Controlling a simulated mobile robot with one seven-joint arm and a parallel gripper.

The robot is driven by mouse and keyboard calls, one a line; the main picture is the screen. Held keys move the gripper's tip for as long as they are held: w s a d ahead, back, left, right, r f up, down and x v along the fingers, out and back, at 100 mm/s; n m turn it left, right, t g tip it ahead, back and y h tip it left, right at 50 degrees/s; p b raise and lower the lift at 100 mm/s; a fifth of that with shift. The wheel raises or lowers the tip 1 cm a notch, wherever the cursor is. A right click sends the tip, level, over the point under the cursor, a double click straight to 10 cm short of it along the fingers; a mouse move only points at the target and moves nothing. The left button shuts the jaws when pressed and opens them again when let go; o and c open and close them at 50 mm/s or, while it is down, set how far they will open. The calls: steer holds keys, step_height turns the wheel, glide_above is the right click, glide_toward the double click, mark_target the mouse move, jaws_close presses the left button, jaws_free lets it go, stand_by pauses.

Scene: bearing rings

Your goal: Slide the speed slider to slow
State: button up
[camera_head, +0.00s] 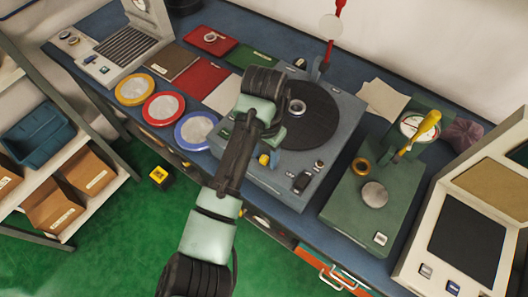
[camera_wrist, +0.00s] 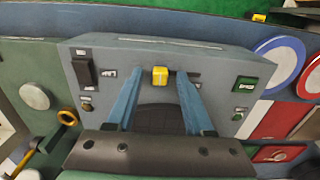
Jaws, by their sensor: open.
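The speed slider's yellow knob (camera_head: 264,159) stands near the front edge of a grey turntable machine (camera_head: 325,181). In the wrist view the yellow knob (camera_wrist: 160,76) lies between the tips of my two blue fingers, with a gap on each side. My gripper (camera_wrist: 158,76) is open and empty, above the machine's control panel (camera_wrist: 215,75). It also shows in the head view (camera_head: 268,159), where the arm covers part of the panel. Small dark marks sit on the panel on either side of the knob; I cannot read which marks slow.
The black disc (camera_head: 316,118) carries a metal ring (camera_head: 297,107). A green press (camera_head: 368,209) stands to the right; yellow, red and blue-rimmed dishes (camera_head: 194,131) stand to the left.

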jaws_close()
stand_by(1.4)
